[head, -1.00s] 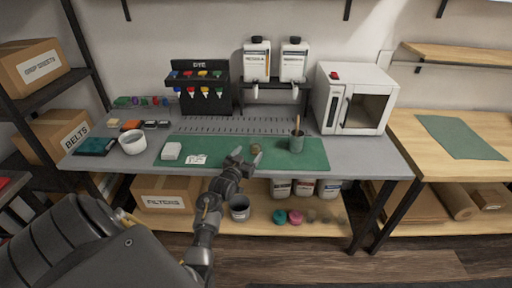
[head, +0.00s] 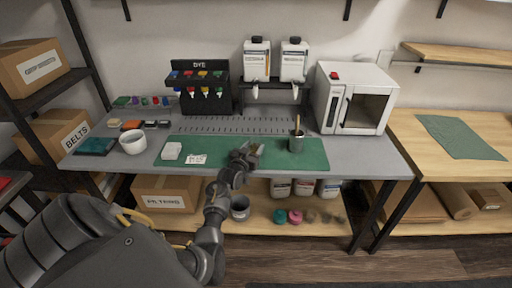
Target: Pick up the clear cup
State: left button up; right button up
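A small see-through, brownish cup, which looks like the clear cup (head: 254,150), stands on the green mat (head: 310,160) near the middle of the workbench. My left gripper (head: 253,151) is at the cup, with its fingers reaching around it from the left and front. The fingers and wrist hide much of the cup. At this size I cannot tell whether the fingers touch it or have closed on it. The cup still appears at mat level. My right gripper is not in view.
The dye rack (head: 199,88), bottle stand (head: 274,82) and white oven (head: 352,98) stand behind.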

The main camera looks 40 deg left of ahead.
pick_arm(q)
jog(key=c, duration=0.4)
jog(key=shift+o, duration=0.2)
jog(key=shift+r, duration=0.1)
jog(key=shift+s+d+r, duration=0.2)
jog(key=shift+s+r, duration=0.5)
jog(key=shift+s, duration=0.05)
jog(key=s+d+r, duration=0.3)
jog(key=s+r, duration=0.3)
jog(key=s, duration=0.6)
jog(key=shift+r+p, duration=0.15)
jog(key=shift+p, duration=0.25)
jog(key=shift+d, duration=0.1)
